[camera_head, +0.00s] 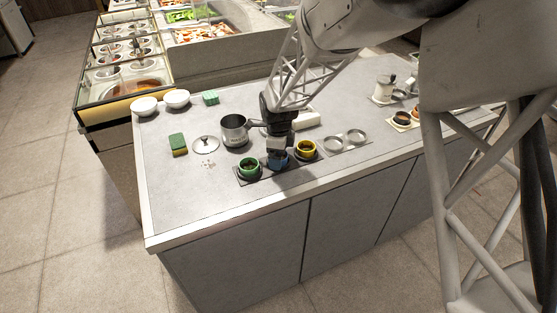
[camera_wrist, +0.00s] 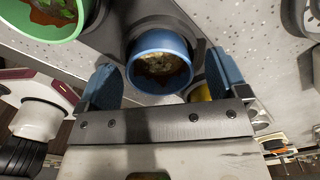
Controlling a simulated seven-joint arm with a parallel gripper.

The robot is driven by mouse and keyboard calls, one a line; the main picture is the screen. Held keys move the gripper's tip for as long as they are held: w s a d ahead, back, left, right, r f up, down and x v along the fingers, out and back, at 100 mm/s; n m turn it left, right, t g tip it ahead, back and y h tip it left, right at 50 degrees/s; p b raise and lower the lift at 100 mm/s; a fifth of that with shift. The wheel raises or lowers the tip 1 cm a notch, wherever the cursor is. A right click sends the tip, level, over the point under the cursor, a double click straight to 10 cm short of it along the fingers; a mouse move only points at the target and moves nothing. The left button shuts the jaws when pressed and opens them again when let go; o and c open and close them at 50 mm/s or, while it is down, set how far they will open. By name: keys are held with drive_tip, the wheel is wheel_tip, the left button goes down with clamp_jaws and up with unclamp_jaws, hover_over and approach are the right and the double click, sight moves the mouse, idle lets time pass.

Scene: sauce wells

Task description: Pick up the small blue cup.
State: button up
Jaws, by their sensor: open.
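The small blue cup (camera_head: 277,161) stands in a row on a dark tray (camera_head: 262,178) near the counter's front edge, between a green cup (camera_head: 249,169) and a yellow cup (camera_head: 305,149). My gripper (camera_head: 277,152) is right above it and hides much of it in the head view. In the wrist view the blue cup (camera_wrist: 160,60) is upright with a brownish, chunky filling. My gripper (camera_wrist: 165,88) is open there, with one blue fingertip on each side of the cup's near part. I cannot tell whether the fingers touch it.
The green cup (camera_wrist: 45,15) is close by at the upper left in the wrist view; the yellow cup (camera_wrist: 200,93) is mostly hidden behind the right finger. A metal pot (camera_head: 235,131) stands behind the row. Empty round wells (camera_head: 345,140) lie to the right. The counter's front left is clear.

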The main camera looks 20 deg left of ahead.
drive_tip(key=c, duration=1)
drive_tip(key=shift+o, duration=0.2)
drive_tip(key=shift+r, duration=0.8)
wheel_tip(320, 180, up, 2)
drive_tip(key=shift+r, duration=0.1)
drive_tip(key=s+d+r, duration=0.1)
drive_tip(key=s+d, duration=0.8)
drive_tip(key=s, duration=0.4)
drive_tip(key=shift+r, duration=0.1)
